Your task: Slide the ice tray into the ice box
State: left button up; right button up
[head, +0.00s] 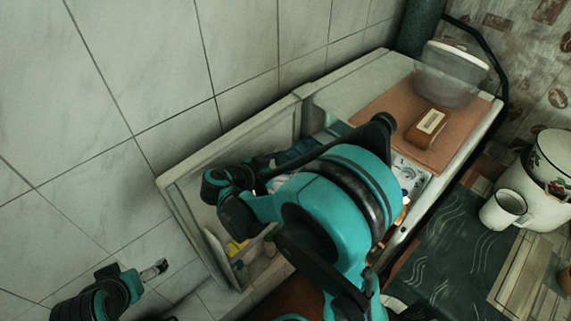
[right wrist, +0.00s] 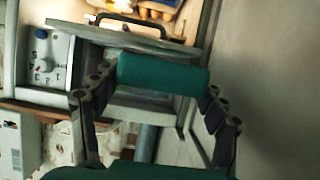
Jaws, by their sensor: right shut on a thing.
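The green ice tray (right wrist: 163,73) is between the fingers of my right gripper (right wrist: 155,95) in the right wrist view, with a finger against each end. The pale opening behind it (right wrist: 150,103) appears to be the ice box; whether the tray touches it is unclear.
The open fridge door (head: 185,190) stands along the tiled wall, with items on its shelves. A clear container (head: 450,75) and a brown butter dish-like block (head: 427,128) sit on the fridge top. A white mug (head: 503,210) and pot are at right. A blue-knobbed control panel (right wrist: 50,60) is beside the opening.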

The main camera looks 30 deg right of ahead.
aim_at(310, 153)
jog(key=shift+d+r+b+x, duration=0.1)
jog(key=shift+r+b+x, duration=0.15)
jog(key=shift+x, duration=1.3)
jog(key=shift+d+r+b+x, duration=0.1)
jog(key=shift+r+x, duration=0.2)
jog(key=shift+x, duration=1.2)
jog(key=shift+w+d+f, duration=0.1)
jog(key=shift+w+d, duration=0.7)
jog(key=shift+d, duration=1.95)
jog(key=shift+w+d+f, duration=0.1)
jog(key=shift+w+d, duration=0.75)
jog(key=shift+d, duration=1.95)
jog(key=shift+w+d, duration=0.8)
jog(key=shift+d, duration=1.95)
pick_arm(q)
jog(key=shift+s+a+f, duration=0.25)
jog(key=shift+a+f, duration=0.2)
jog(key=shift+f, duration=0.15)
pick_arm(e)
jog(key=shift+w+d, duration=0.1)
jog(key=shift+d, duration=0.75)
jog(key=shift+d, duration=0.1)
pick_arm(q)
jog(key=shift+b, duration=0.3)
pick_arm(e)
jog(key=o, duration=1.4)
